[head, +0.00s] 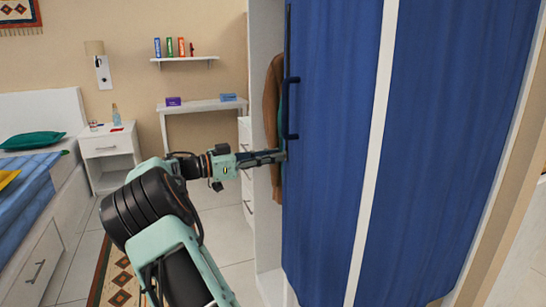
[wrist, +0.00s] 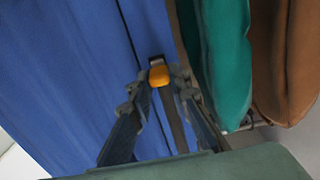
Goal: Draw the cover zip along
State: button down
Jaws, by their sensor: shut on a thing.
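A blue fabric cover (head: 325,150) hangs over the wardrobe front in the head view, and it fills the left of the wrist view (wrist: 60,70). My gripper (head: 283,156) is at the cover's left edge, about halfway up. In the wrist view my gripper (wrist: 160,84) is shut on an orange zip pull (wrist: 159,76). The dark zip slider (wrist: 156,60) sits just beyond the pull. A dark zip line (wrist: 128,28) runs up the cover from it. The pull is hidden in the head view.
A teal garment (wrist: 216,65) and a brown garment (wrist: 280,60) hang close to the right of my fingers. A dark handle (head: 286,108) stands above my gripper at the cover's edge. A bedside table (head: 110,150) and a bed are at the left.

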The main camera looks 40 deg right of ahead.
jog(key=shift+f, duration=0.35)
jog(key=c, duration=1.9)
grip_release()
jog(key=shift+c, duration=0.2)
jog(key=shift+o, duration=0.7)
jog(key=shift+r, duration=0.1)
jog(key=v, duration=1.2)
jog(key=shift+r, duration=0.1)
